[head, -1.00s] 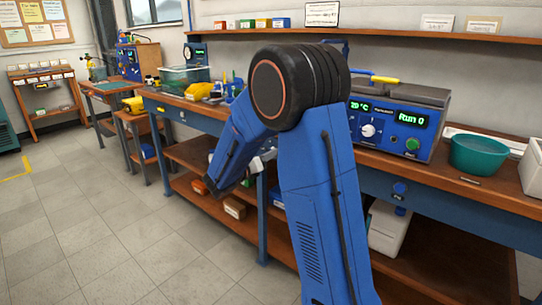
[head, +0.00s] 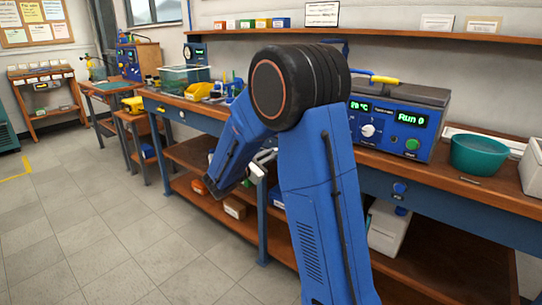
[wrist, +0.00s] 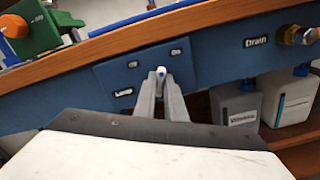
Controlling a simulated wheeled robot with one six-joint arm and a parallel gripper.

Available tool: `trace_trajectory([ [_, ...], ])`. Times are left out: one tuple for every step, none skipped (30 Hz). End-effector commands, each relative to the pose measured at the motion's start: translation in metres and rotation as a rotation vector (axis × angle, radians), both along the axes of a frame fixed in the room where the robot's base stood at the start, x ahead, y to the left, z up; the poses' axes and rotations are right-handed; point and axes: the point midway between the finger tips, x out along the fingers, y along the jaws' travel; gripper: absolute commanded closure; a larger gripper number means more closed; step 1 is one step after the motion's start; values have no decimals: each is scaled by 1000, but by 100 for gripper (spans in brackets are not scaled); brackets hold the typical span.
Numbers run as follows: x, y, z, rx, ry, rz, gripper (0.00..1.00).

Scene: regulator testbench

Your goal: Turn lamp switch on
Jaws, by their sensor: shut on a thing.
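The lamp switch (wrist: 161,72) is a small pale lever on a blue panel (wrist: 187,73) set in the bench front, in the wrist view. A label reading "Lamp" (wrist: 123,92) is at the panel's lower left. Two smaller labels sit above, one to each side of the lever, too blurred to read surely. My gripper (wrist: 161,80) has its two grey fingers closed around the lever. Only the lever's tip shows between them; its tilt is hard to tell. In the head view the switch and the fingertips are hidden behind my blue arm.
A "Drain" label (wrist: 257,41) and brass valve (wrist: 289,34) are right of the panel. White containers (wrist: 239,105) stand below. A green device (wrist: 38,28) sits on the bench top. The head view shows a heating bath (head: 397,120), a teal bowl (head: 479,155) and clear floor at left.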

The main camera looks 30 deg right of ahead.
Motion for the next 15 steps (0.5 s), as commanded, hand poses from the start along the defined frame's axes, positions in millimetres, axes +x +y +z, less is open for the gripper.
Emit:
trace_trajectory([
  [0, 0, 0, 12, -32, 0, 100],
  [0, 0, 0, 20, -51, 0, 100],
  [0, 0, 0, 29, -78, 0, 100],
  [0, 0, 0, 36, -97, 0, 100],
  [0, 0, 0, 43, -115, 0, 100],
  [0, 0, 0, 51, -137, 0, 100],
  [0, 0, -1, 57, -153, 0, 100],
  [0, 0, -1, 61, -166, 0, 100],
  [0, 0, 0, 68, -185, 0, 100],
  [0, 0, -1, 72, -196, 0, 100],
  [0, 0, -1, 76, -207, 0, 100],
  [0, 0, -1, 81, -220, 0, 100],
  [-1, 0, -1, 84, -229, 0, 100],
  [-1, 0, -1, 87, -237, 0, 100],
  [0, 0, -1, 90, -245, 0, 100],
])
